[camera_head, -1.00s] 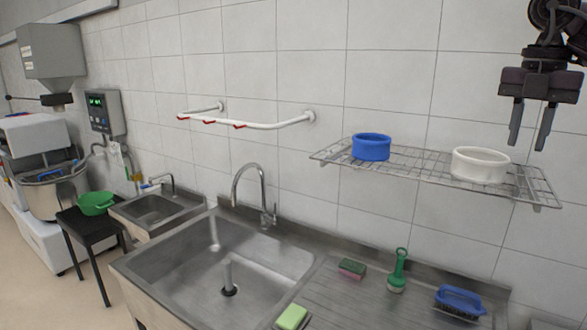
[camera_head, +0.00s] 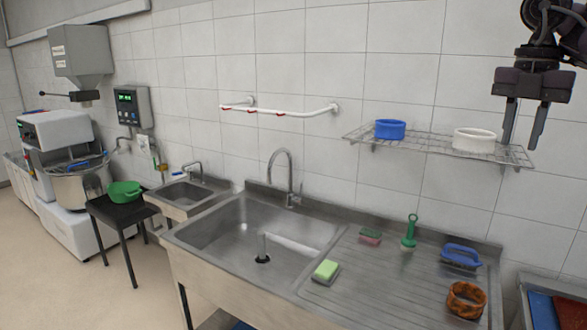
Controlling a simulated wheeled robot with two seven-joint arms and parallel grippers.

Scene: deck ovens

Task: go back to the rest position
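My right gripper (camera_head: 525,122) hangs from the top right of the view with its fingers pointing down. Its two fingers stand apart with nothing between them. It shows in front of the tiled wall, beside the right end of the wire shelf in the picture. My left gripper is not in view.
A wire shelf (camera_head: 420,143) holds a blue ring (camera_head: 390,129) and a white ring (camera_head: 474,141). Below is a steel sink (camera_head: 215,245); its drainboard holds a sponge (camera_head: 326,271), green-handled tool (camera_head: 409,231), blue brush (camera_head: 461,256) and rusty-brown ring (camera_head: 467,299).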

